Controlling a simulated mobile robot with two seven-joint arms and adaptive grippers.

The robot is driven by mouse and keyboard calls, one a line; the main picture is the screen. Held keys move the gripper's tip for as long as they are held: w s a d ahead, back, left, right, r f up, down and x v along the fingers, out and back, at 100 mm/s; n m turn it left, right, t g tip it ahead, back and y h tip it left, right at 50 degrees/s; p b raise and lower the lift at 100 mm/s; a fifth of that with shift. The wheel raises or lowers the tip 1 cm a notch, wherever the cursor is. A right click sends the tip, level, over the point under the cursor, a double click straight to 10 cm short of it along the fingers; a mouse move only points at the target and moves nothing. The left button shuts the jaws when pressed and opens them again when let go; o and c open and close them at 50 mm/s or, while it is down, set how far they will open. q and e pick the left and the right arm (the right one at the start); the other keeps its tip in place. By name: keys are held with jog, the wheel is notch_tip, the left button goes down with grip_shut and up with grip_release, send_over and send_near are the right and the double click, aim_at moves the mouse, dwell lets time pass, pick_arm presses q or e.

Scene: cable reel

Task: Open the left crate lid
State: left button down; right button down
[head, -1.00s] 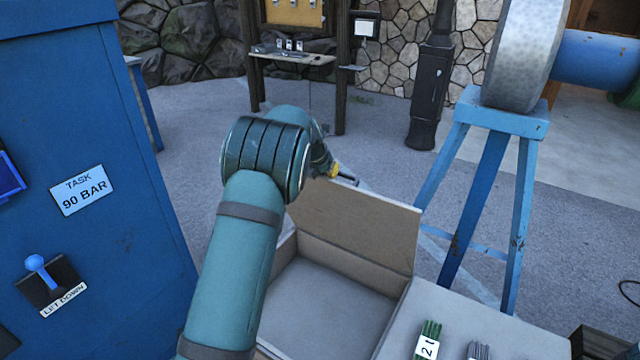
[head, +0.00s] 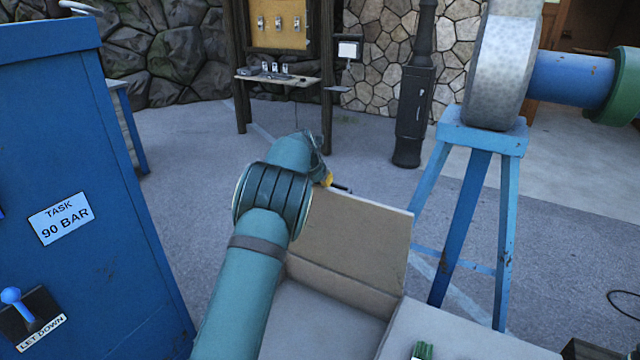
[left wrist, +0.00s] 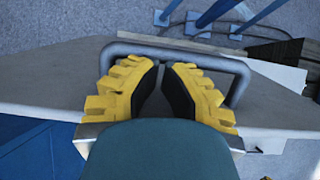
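The left crate's lid (head: 355,240) stands raised at the crate's back edge in the head view. The open crate (head: 325,317) shows its pale inside below it, partly hidden by my left arm. My left gripper (head: 336,184) is at the lid's upper left edge, mostly hidden by my arm. In the left wrist view my yellow fingers (left wrist: 162,66) nearly meet at their tips within the grey handle loop (left wrist: 180,53). Only a narrow gap shows, with nothing visible in it. Contact with the bar is unclear. My right gripper is not in view.
A blue cabinet (head: 85,150) with a lever stands at the left. A blue trestle (head: 480,150) under a large reel (head: 497,65) stands right of the lid. A pale surface (head: 455,335) adjoins the crate at the right. Open paving lies behind.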

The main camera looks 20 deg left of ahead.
pick_arm(q)
jog(key=shift+r, duration=0.1)
